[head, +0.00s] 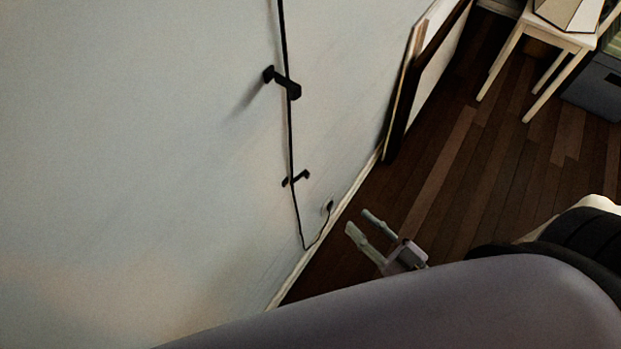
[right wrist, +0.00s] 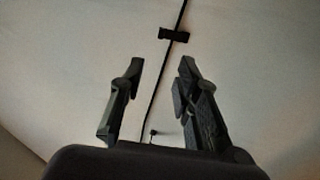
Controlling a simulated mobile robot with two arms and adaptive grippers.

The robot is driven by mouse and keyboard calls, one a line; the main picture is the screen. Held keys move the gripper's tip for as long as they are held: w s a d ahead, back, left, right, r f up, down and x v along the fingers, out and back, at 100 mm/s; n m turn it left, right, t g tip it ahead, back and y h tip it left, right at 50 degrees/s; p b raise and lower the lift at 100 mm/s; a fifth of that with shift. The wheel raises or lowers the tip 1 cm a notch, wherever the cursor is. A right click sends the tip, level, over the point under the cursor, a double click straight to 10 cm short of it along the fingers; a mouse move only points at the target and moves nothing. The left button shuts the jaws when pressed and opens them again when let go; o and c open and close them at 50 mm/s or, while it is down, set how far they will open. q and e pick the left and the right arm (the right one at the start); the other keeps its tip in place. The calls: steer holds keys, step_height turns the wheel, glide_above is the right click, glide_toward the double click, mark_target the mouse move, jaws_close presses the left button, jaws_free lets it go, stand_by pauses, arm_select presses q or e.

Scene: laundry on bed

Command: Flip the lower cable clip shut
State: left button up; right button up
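A black cable (head: 288,130) runs down the pale wall through two dark clips. The upper clip (head: 283,83) is a bar with a block at its right end. The lower clip (head: 296,178) is smaller in view, and its flap position is too small to tell. My right gripper (head: 358,221) is open and empty, below and to the right of the lower clip and apart from it. In the right wrist view, its open fingers (right wrist: 160,68) point towards the wall, with one clip (right wrist: 174,35) beyond them. My left gripper is out of view.
The cable ends at a plug (head: 329,206) low on the wall, just above the baseboard. Framed panels (head: 408,90) lean against the wall to the right. A white table (head: 560,38) stands at the top right. The wooden floor (head: 450,175) between is clear.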

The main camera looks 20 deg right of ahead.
mark_target(308, 177)
steer(key=p+x, duration=0.2)
steer(key=x, duration=1.2)
steer(key=shift+w+a+r, duration=0.1)
steer(key=shift+w+a, duration=0.35)
steer(key=shift+w, duration=0.15)
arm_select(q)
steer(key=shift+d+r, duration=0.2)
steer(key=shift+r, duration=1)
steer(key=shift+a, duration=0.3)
arm_select(e)
jaws_close()
